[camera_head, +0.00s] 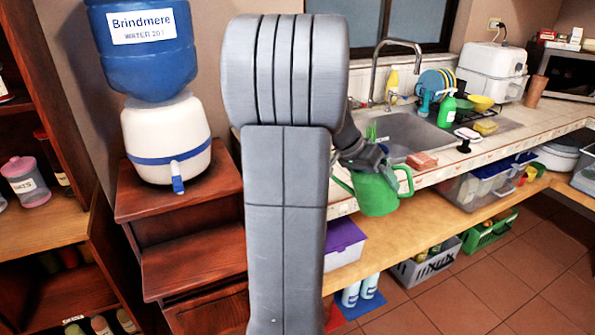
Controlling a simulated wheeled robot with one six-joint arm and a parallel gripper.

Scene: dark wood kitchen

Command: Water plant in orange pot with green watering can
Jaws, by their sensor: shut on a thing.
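The green watering can (378,197) hangs in front of the counter edge, just right of my grey arm. Its handle loop is on the right and its spout points left toward my arm. My gripper (380,168) is shut on the can near its top; the fingertips are small and partly hidden. A bit of green (371,131), perhaps leaves, shows beside my arm at the sink's left end. I cannot tell whether it is the plant. No orange pot can be made out; my arm covers much of the middle.
The sink (408,130) with a tall faucet lies behind the can. A salmon-coloured block (421,161) and soap bottles stand around it. A blue-and-white water dispenser (167,140) stands on wooden steps at left. Crates fill the lower shelf; the tiled floor at right is clear.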

